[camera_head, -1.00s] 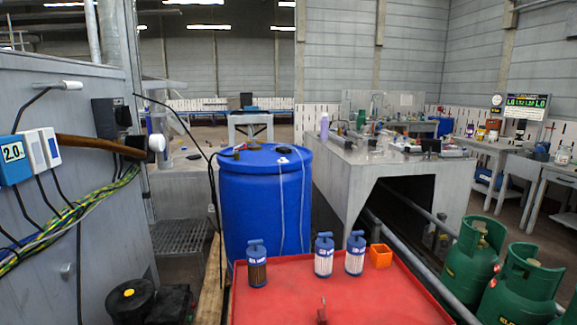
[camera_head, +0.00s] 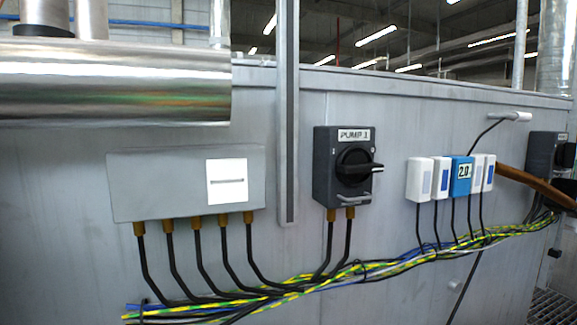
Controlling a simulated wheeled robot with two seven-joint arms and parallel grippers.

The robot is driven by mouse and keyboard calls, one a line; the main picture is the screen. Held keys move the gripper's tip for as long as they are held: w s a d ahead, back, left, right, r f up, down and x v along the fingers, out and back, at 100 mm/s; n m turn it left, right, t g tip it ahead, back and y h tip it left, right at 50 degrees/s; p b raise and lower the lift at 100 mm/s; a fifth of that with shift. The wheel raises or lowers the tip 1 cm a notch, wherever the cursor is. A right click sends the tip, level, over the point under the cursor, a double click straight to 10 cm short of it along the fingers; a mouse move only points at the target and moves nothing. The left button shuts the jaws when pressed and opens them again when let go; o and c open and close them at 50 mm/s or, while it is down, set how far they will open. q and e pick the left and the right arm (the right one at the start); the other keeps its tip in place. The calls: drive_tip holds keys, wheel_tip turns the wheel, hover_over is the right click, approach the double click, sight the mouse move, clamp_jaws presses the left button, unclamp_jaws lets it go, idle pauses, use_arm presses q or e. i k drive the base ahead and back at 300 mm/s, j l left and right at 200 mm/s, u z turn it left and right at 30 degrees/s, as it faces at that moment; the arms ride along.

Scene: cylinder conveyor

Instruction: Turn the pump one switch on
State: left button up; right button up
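The pump one switch (camera_head: 342,167) is a dark grey box on the metal wall, labelled "PUMP 1" at its top. Its round black rotary knob (camera_head: 355,168) has a handle that lies roughly horizontal, its tip toward the right. A small light-coloured bar shows under the knob. Two cables with brass fittings leave the box at the bottom.
A grey junction box (camera_head: 186,184) is left of the switch, past a vertical metal post (camera_head: 287,110). Bundled cables (camera_head: 300,285) run below. A shiny duct (camera_head: 115,82) juts in at upper left.

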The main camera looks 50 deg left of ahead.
sight(355, 167)
drive_tip(key=u, duration=1.15)
drive_tip(key=l+z, duration=0.1)
drive_tip(key=k+l, duration=0.05)
drive_tip(key=l, duration=0.05)
